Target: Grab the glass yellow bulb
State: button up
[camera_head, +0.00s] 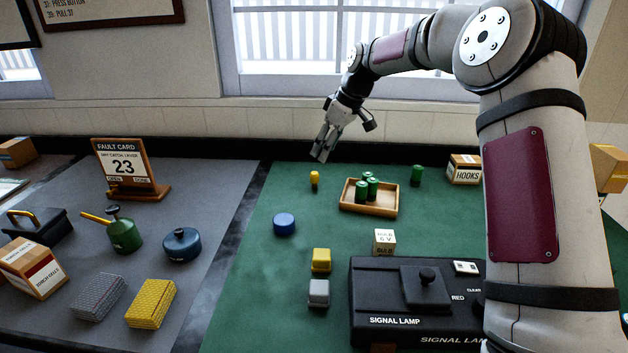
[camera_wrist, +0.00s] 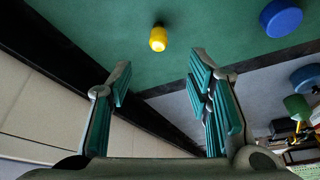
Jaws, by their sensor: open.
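The small yellow bulb (camera_head: 315,179) stands on the green mat (camera_head: 265,240), left of the wooden tray. It also shows in the wrist view as a yellow bulb (camera_wrist: 158,38) on the green surface, beyond my fingertips and roughly in line with the gap between them. My gripper (camera_head: 322,150) hangs above and behind the bulb, close to the back edge of the mat. In the wrist view my gripper (camera_wrist: 160,75) has its two teal-padded fingers wide apart with nothing between them. The gripper does not touch the bulb.
A wooden tray (camera_head: 370,208) with green cylinders stands right of the bulb, and a blue round object (camera_head: 284,223) in front-left. A black signal lamp box (camera_head: 415,300) fills the front right. The mat immediately around the bulb is clear.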

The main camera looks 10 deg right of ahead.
aim_at(316, 173)
jog(key=x, duration=1.1)
jog(key=shift+d, duration=0.2)
jog(key=c, duration=1)
